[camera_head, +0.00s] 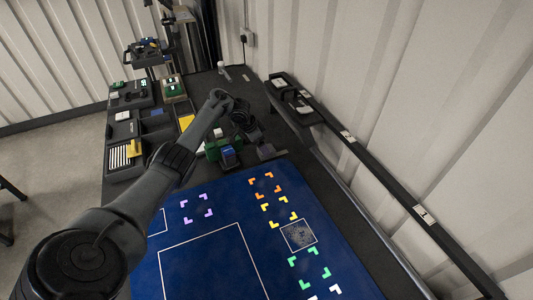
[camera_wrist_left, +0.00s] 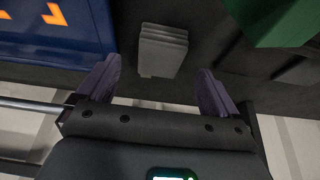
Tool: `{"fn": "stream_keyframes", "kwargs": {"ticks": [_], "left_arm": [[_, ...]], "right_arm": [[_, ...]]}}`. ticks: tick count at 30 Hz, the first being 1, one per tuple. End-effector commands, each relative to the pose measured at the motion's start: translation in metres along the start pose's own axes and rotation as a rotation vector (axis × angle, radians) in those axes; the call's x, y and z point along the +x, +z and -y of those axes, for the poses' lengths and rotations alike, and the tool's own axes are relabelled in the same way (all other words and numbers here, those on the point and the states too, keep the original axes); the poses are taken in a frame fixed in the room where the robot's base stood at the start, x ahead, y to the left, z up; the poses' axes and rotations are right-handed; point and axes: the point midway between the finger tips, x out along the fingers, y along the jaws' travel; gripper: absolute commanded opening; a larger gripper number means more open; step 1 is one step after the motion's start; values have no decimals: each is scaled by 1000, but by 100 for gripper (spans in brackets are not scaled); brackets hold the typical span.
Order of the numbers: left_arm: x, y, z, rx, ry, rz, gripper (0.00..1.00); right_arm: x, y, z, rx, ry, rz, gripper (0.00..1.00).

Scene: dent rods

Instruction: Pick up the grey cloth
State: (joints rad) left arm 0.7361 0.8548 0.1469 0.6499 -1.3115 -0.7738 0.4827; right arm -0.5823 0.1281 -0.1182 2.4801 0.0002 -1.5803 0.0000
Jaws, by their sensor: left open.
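The grey cloth (camera_wrist_left: 162,52) is a small folded stack of layers lying on the dark table top in the left wrist view. In the head view it is a small dark grey shape (camera_head: 266,152) just beyond the blue mat's far edge. My left gripper (camera_wrist_left: 157,82) is open and empty, with its two purple fingers apart on either side of the cloth's near end in the picture. I cannot tell its height above the cloth. In the head view the left gripper (camera_head: 243,122) is dark and partly hidden by its wrist. The right gripper is not in view.
The blue mat (camera_head: 205,235) with coloured corner marks fills the near table. Black trays (camera_head: 122,130) line the left side. A dark rail (camera_head: 375,165) runs along the right wall.

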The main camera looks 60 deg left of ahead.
Motion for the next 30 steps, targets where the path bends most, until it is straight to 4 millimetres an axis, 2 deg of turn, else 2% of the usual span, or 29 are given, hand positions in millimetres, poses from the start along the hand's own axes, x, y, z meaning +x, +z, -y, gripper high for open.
{"fn": "stream_keyframes", "kwargs": {"ticks": [9,13,20,23,30], "left_arm": [[42,-1,0,-2,2,0,94],[48,-1,1,-2,1,1,94],[48,-1,1,0,0,1,94],[48,-1,1,0,0,1,81],[48,-1,1,0,0,1,45]], "right_arm": [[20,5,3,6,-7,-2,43],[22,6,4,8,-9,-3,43],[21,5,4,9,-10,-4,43],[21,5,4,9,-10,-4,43],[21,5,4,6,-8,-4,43]]}}
